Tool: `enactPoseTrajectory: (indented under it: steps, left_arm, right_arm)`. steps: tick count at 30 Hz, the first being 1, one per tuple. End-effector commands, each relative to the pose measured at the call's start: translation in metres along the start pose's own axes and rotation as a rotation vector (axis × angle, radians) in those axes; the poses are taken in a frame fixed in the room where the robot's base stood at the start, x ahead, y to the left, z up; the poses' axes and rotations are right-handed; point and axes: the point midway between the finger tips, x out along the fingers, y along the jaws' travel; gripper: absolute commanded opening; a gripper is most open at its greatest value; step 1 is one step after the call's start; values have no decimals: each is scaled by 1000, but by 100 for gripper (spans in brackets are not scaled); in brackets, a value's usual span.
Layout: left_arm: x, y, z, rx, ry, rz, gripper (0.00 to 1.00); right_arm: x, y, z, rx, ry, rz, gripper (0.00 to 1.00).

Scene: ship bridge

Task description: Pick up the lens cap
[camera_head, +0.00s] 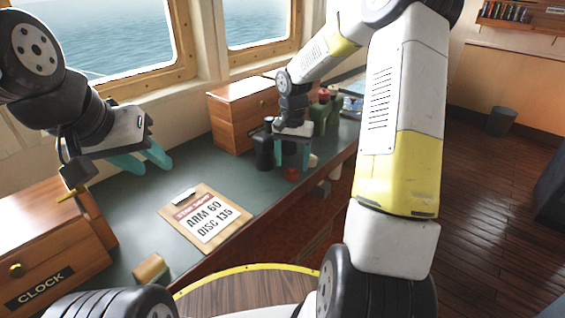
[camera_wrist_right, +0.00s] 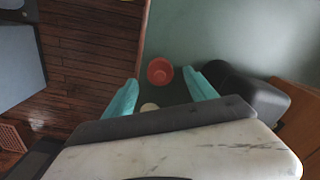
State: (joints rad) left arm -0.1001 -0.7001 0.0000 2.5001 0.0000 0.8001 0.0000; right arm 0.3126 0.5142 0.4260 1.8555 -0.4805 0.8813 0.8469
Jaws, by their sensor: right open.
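A small red, round, hollow piece, apparently the lens cap (camera_head: 291,174), lies on the green desk top near its front edge. In the right wrist view the red cap (camera_wrist_right: 160,70) shows as a ring with a darker inside, between and just beyond the fingertips. My right gripper (camera_head: 291,166) is open above it, with teal fingers apart and nothing held; it also shows in the right wrist view (camera_wrist_right: 160,80). My left gripper (camera_head: 149,167) is open and empty over the left part of the desk.
Black binoculars (camera_head: 263,150) stand close beside the right gripper. Green bottles (camera_head: 321,115) and a small cream round thing (camera_wrist_right: 149,107) are nearby. A wooden drawer box (camera_head: 235,128) is behind.

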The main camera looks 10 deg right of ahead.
Motion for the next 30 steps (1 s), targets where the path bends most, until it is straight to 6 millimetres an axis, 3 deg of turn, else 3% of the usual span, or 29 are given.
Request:
enactPoseTrajectory:
  steps: [6,15,24,30]
  left_arm:
    - [0,0,0,0,0,0,36]
    - [0,0,0,0,0,0,36]
    - [0,0,0,0,0,0,36]
    - [0,0,0,0,0,0,36]
  right_arm:
    - [31,0,1,-1,-3,1,65]
    - [35,-1,0,0,0,0,63]
    - [35,-1,0,0,0,0,4]
    - [34,-1,0,0,0,0,2]
